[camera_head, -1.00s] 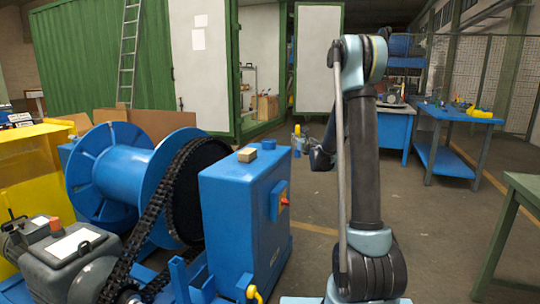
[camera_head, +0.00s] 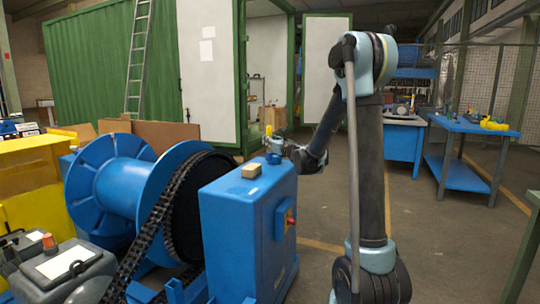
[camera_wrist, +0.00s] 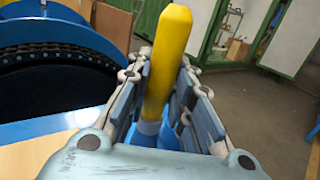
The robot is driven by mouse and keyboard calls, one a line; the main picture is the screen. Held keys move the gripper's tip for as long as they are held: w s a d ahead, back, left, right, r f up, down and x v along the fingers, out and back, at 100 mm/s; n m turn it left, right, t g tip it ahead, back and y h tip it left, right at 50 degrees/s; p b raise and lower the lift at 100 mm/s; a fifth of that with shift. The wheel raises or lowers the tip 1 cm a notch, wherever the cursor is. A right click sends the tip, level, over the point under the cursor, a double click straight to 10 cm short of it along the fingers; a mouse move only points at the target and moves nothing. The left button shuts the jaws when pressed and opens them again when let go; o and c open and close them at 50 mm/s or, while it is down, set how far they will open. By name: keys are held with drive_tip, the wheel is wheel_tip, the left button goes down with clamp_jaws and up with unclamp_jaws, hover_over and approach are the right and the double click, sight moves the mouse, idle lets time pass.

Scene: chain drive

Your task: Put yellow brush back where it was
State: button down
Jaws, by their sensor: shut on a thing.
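The yellow brush (camera_wrist: 168,60) stands between the two fingers of my gripper (camera_wrist: 164,88) in the wrist view, its handle upright and slightly tilted. My gripper is shut on it. Blue material (camera_wrist: 172,136) shows at the lower end of the handle; I cannot tell whether it is part of the brush. In the head view the yellow handle (camera_head: 268,130) sticks up from my gripper (camera_head: 273,144), at the far edge of the blue cabinet's top. Whether the brush touches the cabinet is unclear.
The blue cabinet (camera_head: 240,215) has a small tan block (camera_head: 252,170) on top and a red switch on its side. The blue drum (camera_head: 115,185) and black chain (camera_head: 165,210) are to its left. Blue workbenches (camera_head: 470,127) stand at right. The floor between is clear.

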sight(270, 149)
drive_tip(key=shift+d+f, duration=0.1)
drive_tip(key=shift+f, duration=2.2)
drive_tip(key=c, duration=1.4)
unclamp_jaws()
drive_tip(key=shift+f, duration=0.1)
